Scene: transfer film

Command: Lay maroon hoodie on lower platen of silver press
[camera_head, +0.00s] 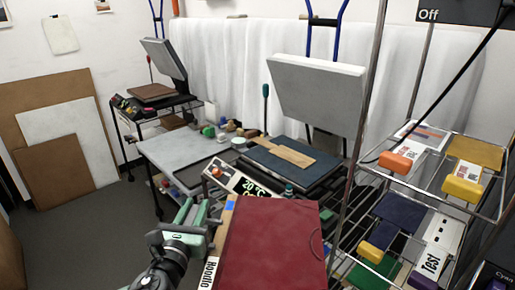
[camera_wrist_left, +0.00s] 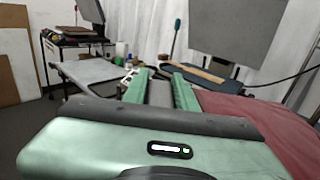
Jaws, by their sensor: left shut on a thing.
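The maroon hoodie (camera_head: 268,250) is a flat, folded slab at the bottom centre, with a white label on its left side; it also shows at the right of the left wrist view (camera_wrist_left: 265,120). My left gripper (camera_head: 197,212) is just left of it, shut on a dark grey thing (camera_wrist_left: 159,94) that I cannot identify. The near press has a raised light grey upper platen (camera_head: 316,92). Its dark blue lower platen (camera_head: 262,163) lies beyond the hoodie, with a wooden board (camera_head: 281,152) on it. My right gripper is not in view.
A second open press (camera_head: 164,58) stands at back left. A grey table (camera_head: 180,152) lies left of the near press. A wire rack (camera_head: 415,203) with several coloured items is at right. Grey floor is clear at left.

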